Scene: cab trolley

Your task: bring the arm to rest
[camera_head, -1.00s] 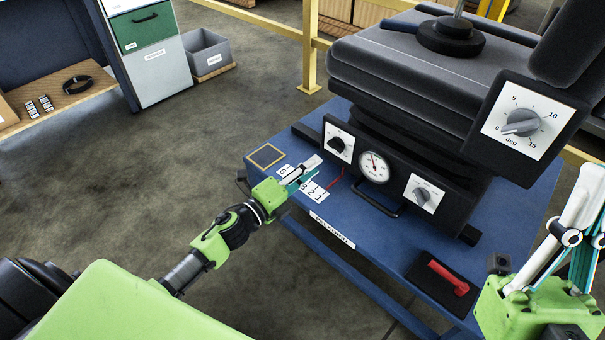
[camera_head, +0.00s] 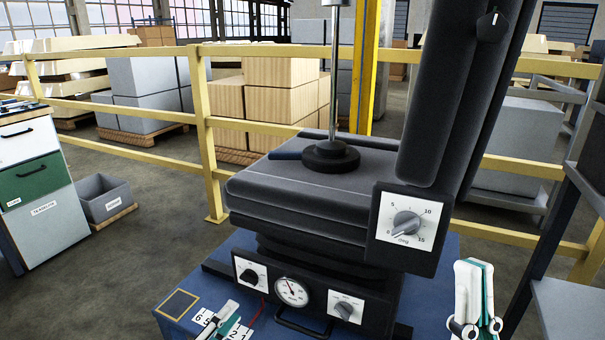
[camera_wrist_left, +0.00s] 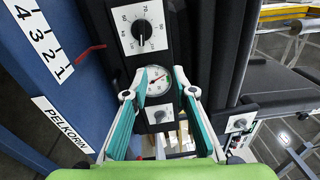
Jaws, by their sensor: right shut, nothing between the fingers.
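My left gripper (camera_head: 226,322) is at the bottom of the head view, over the number strip (camera_head: 207,318) at the blue trolley's front edge. In the left wrist view its two white and teal fingers (camera_wrist_left: 165,86) stand apart with nothing held between them. The panel with the pressure gauge (camera_wrist_left: 160,80) lies beyond the fingertips. My right gripper (camera_head: 475,290) points up at the lower right, beside the trolley, with its fingers together and empty. Most of both arms is out of the head view.
A black seat (camera_head: 300,195) stands on the blue trolley (camera_head: 180,322), with a gauge (camera_head: 292,291) and dial knobs (camera_head: 408,224) on its panels. A yellow railing (camera_head: 205,130) runs behind. A grey shelf (camera_head: 570,300) stands right of my right gripper. Open floor (camera_head: 130,270) lies left.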

